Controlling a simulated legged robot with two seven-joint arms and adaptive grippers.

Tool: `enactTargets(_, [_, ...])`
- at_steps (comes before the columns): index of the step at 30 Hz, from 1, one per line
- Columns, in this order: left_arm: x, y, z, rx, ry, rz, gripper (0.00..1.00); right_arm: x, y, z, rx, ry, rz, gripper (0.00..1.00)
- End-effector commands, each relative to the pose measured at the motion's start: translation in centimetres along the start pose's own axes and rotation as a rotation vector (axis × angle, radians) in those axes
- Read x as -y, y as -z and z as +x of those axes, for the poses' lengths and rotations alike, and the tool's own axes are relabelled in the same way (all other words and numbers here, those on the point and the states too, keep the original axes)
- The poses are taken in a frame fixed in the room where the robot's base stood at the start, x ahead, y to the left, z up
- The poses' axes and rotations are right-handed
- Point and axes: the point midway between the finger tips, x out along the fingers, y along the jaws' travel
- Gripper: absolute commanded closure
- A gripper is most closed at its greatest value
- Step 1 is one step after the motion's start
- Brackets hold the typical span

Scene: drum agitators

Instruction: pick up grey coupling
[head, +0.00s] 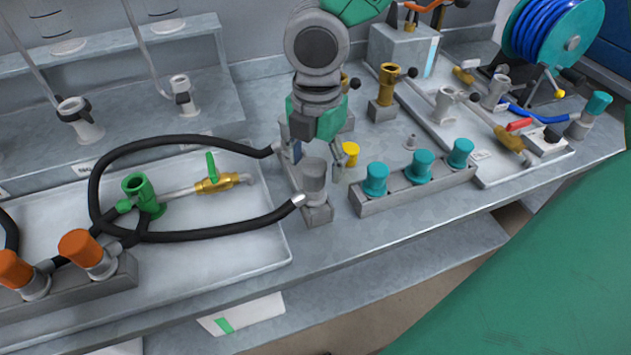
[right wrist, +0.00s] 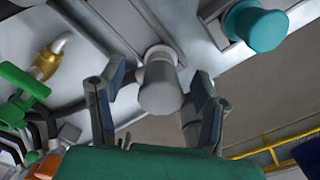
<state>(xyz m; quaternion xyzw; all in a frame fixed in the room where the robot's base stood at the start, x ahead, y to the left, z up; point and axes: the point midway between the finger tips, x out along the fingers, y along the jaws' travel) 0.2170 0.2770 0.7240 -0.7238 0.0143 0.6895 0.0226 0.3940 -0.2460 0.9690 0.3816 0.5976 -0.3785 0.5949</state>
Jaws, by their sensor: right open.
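The grey coupling (head: 314,178) stands upright on a small grey block (head: 318,213) near the front edge of the bench. My right gripper (head: 305,165) is over it, pointing down, and partly hides what lies behind. In the right wrist view, the grey coupling (right wrist: 160,88) shows between the two spread fingers of my right gripper (right wrist: 160,78), with a visible gap on each side. The gripper is open and holds nothing. My left gripper is not in view.
A black hose (head: 185,237) has its silver end close to the coupling. A rack of several teal-capped couplings (head: 418,190) stands just right. A yellow cap (head: 350,154) is behind. A tray (head: 270,262) with a green valve (head: 213,178) is left.

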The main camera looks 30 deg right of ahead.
Motion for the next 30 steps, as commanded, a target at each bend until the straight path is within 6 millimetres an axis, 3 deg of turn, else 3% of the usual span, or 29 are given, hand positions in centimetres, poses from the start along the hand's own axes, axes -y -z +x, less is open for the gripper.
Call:
enactTargets(9, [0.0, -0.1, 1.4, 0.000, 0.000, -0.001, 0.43, 0.5, 0.7, 4.4, 0.000, 0.003, -0.003, 0.42])
enactTargets(17, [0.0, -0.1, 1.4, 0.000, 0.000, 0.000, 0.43, 0.6, 0.6, 4.7, 0.000, 0.000, -0.001, 0.42])
enactTargets(18, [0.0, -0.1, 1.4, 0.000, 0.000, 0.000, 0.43, 0.6, 0.6, 4.6, 0.000, 0.000, -0.001, 0.49])
enactTargets(22, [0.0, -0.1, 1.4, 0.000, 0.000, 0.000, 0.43, 0.5, 0.7, 4.6, 0.000, 0.001, -0.001, 0.95])
enactTargets(23, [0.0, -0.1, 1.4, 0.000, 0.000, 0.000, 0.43, 0.5, 0.7, 4.6, 0.000, 0.001, -0.001, 1.00])
enactTargets(30, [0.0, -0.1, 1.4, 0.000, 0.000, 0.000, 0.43, 0.4, 0.7, 4.6, 0.001, 0.000, -0.002, 1.00])
